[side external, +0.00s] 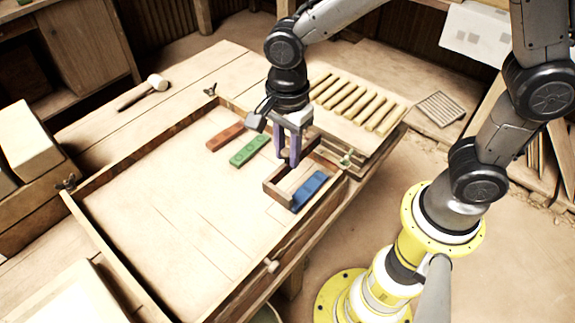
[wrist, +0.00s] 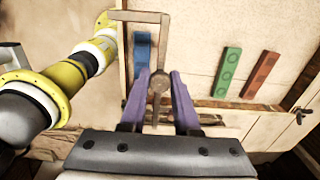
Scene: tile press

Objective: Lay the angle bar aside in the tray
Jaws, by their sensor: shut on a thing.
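A wooden L-shaped angle bar (side external: 279,200) is at the right edge of the framed board (side external: 170,210), around two sides of a blue tile (side external: 309,190). My gripper (side external: 289,160) points down and is shut on the bar's longer leg. In the wrist view the purple fingers of my gripper (wrist: 158,82) close on the near end of the angle bar (wrist: 164,42), with the blue tile (wrist: 142,52) to its left. I cannot tell whether the bar touches the board. Which thing is the tray is unclear.
A red tile (side external: 225,137) and a green tile (side external: 249,150) lie left of my gripper. A slatted wooden rack (side external: 360,100) is behind it. A grey ribbed piece (side external: 440,108) lies farther right. A mallet (side external: 145,90) rests at the far left. The board's middle is clear.

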